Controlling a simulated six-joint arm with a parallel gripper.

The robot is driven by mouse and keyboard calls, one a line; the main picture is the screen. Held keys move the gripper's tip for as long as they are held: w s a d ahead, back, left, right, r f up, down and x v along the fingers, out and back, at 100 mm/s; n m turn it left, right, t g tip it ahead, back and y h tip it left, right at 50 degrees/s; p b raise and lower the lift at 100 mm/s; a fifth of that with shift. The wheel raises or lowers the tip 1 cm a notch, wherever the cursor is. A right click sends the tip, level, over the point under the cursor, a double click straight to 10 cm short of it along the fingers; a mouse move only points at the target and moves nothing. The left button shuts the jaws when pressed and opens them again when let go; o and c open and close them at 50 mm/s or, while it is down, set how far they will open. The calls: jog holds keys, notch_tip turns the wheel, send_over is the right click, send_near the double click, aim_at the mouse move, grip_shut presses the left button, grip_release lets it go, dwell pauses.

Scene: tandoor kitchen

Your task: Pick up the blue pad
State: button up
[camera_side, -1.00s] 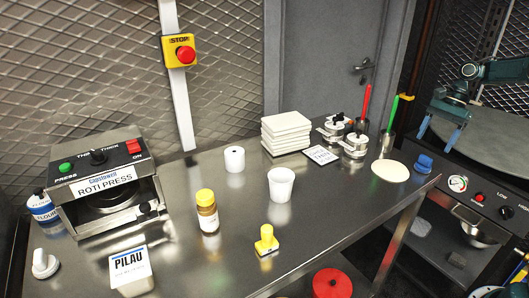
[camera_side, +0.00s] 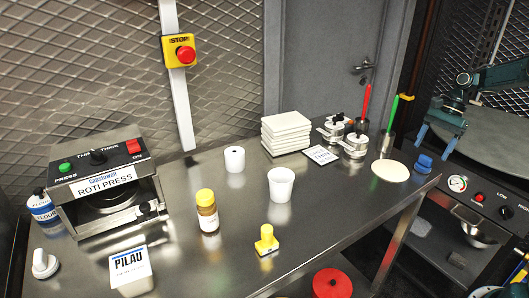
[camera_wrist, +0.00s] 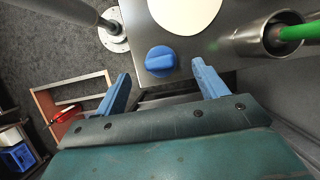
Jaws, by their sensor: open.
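The blue pad (camera_side: 424,163) is a small round knob-like piece at the right end of the steel table. In the wrist view the blue pad (camera_wrist: 160,61) lies near the table's corner, ahead of my fingertips and between their lines. My gripper (camera_side: 437,138) is above the pad and slightly to its right in the side view, with its blue fingers pointing down. In the wrist view my gripper (camera_wrist: 161,73) is open and empty, its fingers wide apart. I see no contact with the pad.
A white flat disc (camera_side: 390,171) lies beside the pad. A steel cup (camera_side: 387,144) holding a green-handled tool stands close behind; it also shows at the right of the wrist view (camera_wrist: 262,38). A black oven unit with a gauge (camera_side: 457,183) stands right of the table.

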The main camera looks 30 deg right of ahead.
aim_at(424, 164)
jog(key=shift+a+f, duration=0.1)
jog(key=shift+f, duration=0.1)
jog(key=shift+x, duration=2.4)
jog(key=c, duration=1.1)
